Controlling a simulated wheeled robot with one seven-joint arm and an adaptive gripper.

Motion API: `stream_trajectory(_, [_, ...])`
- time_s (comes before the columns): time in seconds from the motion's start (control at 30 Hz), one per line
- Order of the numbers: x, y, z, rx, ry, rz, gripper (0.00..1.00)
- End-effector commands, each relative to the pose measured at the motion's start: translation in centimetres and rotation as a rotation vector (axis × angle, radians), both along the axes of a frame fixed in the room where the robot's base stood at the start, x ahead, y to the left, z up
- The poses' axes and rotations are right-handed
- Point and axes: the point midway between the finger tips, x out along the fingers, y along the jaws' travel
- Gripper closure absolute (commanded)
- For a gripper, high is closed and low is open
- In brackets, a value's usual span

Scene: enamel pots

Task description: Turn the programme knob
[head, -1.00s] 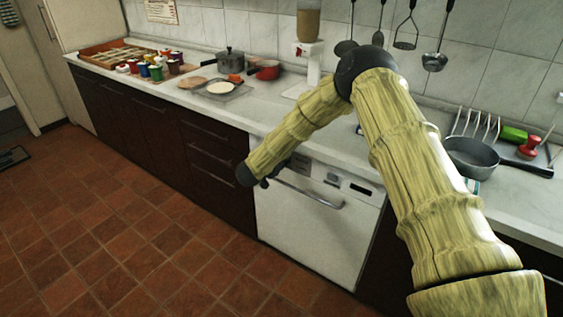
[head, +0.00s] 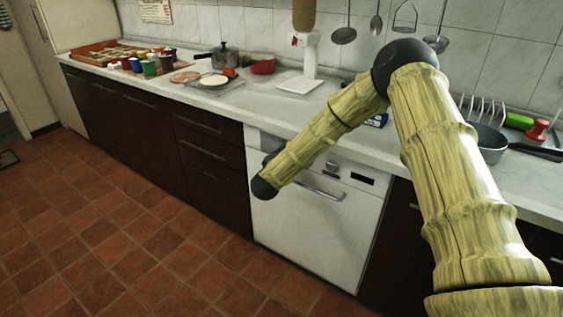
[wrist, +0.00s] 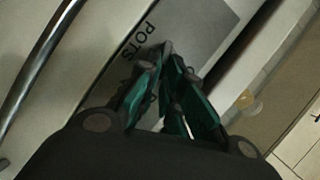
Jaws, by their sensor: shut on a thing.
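The white dishwasher (head: 318,232) stands under the counter, with a bar handle and a control panel (head: 348,177) along its top. In the wrist view the bar handle (wrist: 42,62) runs at the upper left. A grey label plate with the word POTS (wrist: 138,40) lies just beyond my fingertips. My gripper (wrist: 171,58) has green-sided fingers drawn together at the panel, shut on the programme knob. The knob itself is hidden by the fingers. In the head view my forearm crosses in front of the panel's left part and hides my gripper.
The counter above holds a white stand (head: 310,65), a grey pot (head: 223,58), several coloured cups and a grey pan (head: 488,142). Ladles hang on the tiled wall. The tiled floor (head: 150,250) before the cabinets is clear.

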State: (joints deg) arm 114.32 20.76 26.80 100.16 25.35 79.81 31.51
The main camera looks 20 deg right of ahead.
Motion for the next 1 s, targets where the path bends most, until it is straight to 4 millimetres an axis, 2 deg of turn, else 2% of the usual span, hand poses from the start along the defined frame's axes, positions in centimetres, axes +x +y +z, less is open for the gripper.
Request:
stream_trajectory(0.03, [-0.1,-0.1,-1.0,0.028,-0.033,-0.001,1.0])
stream_trajectory(0.3, [-0.2,-0.2,-1.7,0.186,-0.236,-0.002,1.0])
stream_trajectory(0.7, [-0.1,-0.2,-2.4,0.407,-0.519,-0.002,1.0])
stream_trajectory(1.0, [0.0,-0.1,-2.5,0.518,-0.662,-0.002,1.0])
